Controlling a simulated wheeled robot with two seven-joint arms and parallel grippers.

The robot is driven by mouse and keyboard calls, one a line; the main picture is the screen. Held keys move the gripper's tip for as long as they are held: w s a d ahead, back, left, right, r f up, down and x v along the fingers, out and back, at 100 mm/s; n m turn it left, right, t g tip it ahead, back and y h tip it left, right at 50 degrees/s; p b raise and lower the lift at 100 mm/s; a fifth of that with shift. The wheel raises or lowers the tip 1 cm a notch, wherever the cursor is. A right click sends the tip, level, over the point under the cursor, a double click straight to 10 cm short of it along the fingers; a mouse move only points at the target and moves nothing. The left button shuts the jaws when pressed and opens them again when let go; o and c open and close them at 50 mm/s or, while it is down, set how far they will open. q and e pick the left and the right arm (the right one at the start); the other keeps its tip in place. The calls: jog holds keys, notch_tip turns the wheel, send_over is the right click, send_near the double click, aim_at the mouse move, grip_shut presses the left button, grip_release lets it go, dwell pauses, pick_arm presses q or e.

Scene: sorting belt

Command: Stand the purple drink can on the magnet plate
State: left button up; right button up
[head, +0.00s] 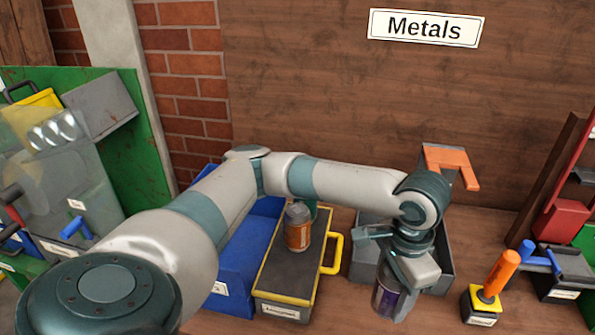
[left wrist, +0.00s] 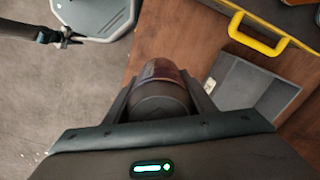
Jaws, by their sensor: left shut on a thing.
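The purple can (head: 388,300) is held in my left gripper (head: 394,280), low in front of the grey tray (head: 446,278). The can looks nearly upright, and its upper part is hidden by the gripper. In the left wrist view the can (left wrist: 163,80) sits between the two fingers, its dark reddish side showing. A dark flat plate with yellow trim (head: 262,285) and a yellow handle (head: 332,254) stands to the left; its label is too small to read surely. I cannot tell whether it is the magnet plate. A dark shape that may be my right gripper (left wrist: 66,38) shows in the left wrist view.
An orange-labelled can (head: 298,235) stands on the yellow-trimmed plate. A blue bin (head: 238,268) is left of it. A small block with an orange lever (head: 497,272) stands to the right, and an orange bracket (head: 450,160) rises behind the tray. Bare wood lies between tray and lever.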

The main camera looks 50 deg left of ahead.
pick_arm(q)
jog(key=n, duration=0.2)
jog(key=a+n, duration=0.2)
jog(key=n, duration=0.1)
jog(key=shift+s+a+r+n, duration=0.1)
jog(key=shift+s+r+n, duration=0.2)
jog(key=shift+s+r, duration=0.05)
